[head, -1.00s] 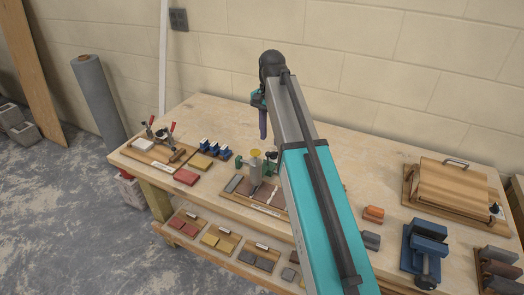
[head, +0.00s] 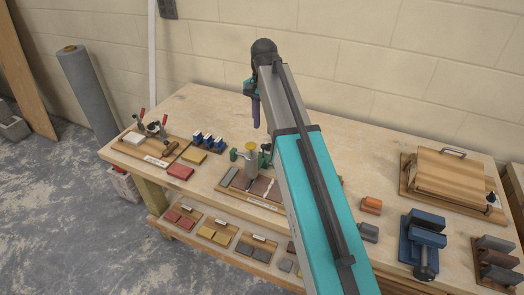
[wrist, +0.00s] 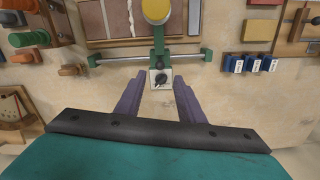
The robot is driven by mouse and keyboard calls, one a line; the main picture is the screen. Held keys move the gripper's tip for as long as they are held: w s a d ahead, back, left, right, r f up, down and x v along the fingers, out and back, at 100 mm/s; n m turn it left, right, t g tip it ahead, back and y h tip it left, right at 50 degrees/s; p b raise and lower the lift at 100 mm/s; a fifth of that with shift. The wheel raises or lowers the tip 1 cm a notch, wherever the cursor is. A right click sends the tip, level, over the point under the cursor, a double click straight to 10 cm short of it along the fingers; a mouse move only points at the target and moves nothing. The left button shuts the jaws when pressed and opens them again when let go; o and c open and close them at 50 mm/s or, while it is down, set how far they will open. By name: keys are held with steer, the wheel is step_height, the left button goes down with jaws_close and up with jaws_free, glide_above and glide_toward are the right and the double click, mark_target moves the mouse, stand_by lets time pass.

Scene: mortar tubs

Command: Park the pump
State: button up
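The likely pump is a grey cylinder (head: 251,164) with a yellow top and green parts on both sides, standing upright on the bench by a board of tiles. In the wrist view its yellow top (wrist: 156,10) is at the upper edge, with a green body, a cross bar with green ends and a small white dial plate (wrist: 160,79). My gripper (wrist: 159,98) has purple fingers spread apart, with nothing between them but bench top and the dial plate just beyond. In the head view my gripper (head: 256,127) hangs above and behind the cylinder, not touching it.
The wooden bench (head: 205,110) has bare room behind the tools. A blue vise (head: 424,240) and a wooden press (head: 450,175) stand right. Tile trays (head: 258,247) fill the lower shelf.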

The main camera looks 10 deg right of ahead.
mark_target(263, 145)
steer(key=shift+f+p, duration=1.6)
steer(key=shift+f, duration=4.75)
jaws_close()
